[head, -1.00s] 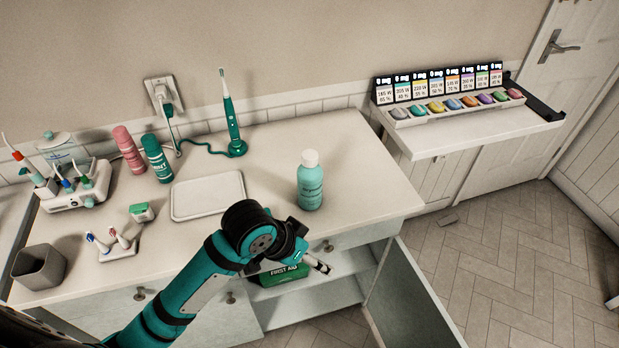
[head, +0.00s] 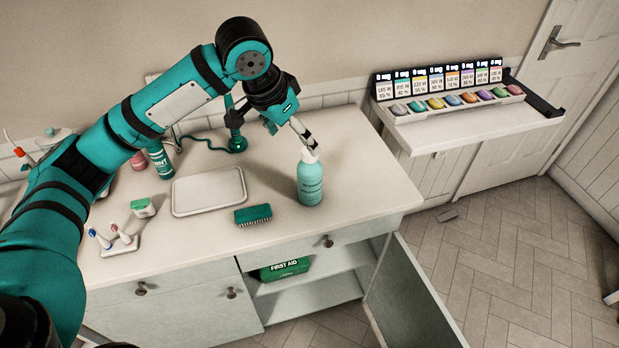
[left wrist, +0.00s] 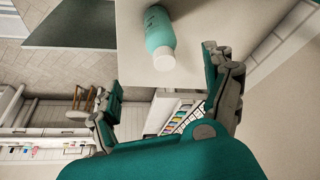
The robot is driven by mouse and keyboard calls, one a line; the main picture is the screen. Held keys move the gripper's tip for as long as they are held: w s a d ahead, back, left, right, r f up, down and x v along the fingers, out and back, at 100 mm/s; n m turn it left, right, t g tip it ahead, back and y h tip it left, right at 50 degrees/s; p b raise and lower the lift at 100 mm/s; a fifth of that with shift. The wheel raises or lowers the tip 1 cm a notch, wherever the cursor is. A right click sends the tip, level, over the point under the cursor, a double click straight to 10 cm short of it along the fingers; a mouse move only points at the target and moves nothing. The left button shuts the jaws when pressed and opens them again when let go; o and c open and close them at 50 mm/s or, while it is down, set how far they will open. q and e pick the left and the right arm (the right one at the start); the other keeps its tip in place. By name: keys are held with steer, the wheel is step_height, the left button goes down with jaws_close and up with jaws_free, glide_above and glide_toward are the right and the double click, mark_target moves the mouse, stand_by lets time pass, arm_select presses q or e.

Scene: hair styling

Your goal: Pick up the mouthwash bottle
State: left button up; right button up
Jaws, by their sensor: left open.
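The mouthwash bottle (head: 310,182) is teal with a white cap and stands upright on the counter near its right end. My left gripper (head: 307,137) is above and just behind the bottle's cap in the head view, its fingers pointing down to the right. In the left wrist view the open fingers (left wrist: 165,95) are spread wide, and the bottle (left wrist: 158,30) shows beyond them with its cap toward the camera. Nothing is between the fingers. I cannot tell whether a finger touches the cap. My right gripper is not in view.
A white tray (head: 209,191) and a green brush (head: 253,214) lie left of the bottle. A pill shelf (head: 470,135) juts out at right. An open cabinet door (head: 405,300) is below the counter.

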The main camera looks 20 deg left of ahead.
mark_target(306, 155)
arm_select(q)
steer(key=p+x, duration=0.1)
steer(key=x, duration=0.9)
steer(key=shift+w+d, duration=0.1)
steer(key=shift+w, duration=0.05)
steer(key=shift+w+p+x, duration=0.15)
steer(key=shift+p+x, duration=0.25)
steer(key=shift+x, duration=0.9)
steer(key=shift+w+p+x, duration=0.15)
steer(key=shift+p+x, duration=0.25)
steer(key=shift+x, duration=0.85)
steer(key=shift+r, duration=0.2)
steer(key=c, duration=1.5)
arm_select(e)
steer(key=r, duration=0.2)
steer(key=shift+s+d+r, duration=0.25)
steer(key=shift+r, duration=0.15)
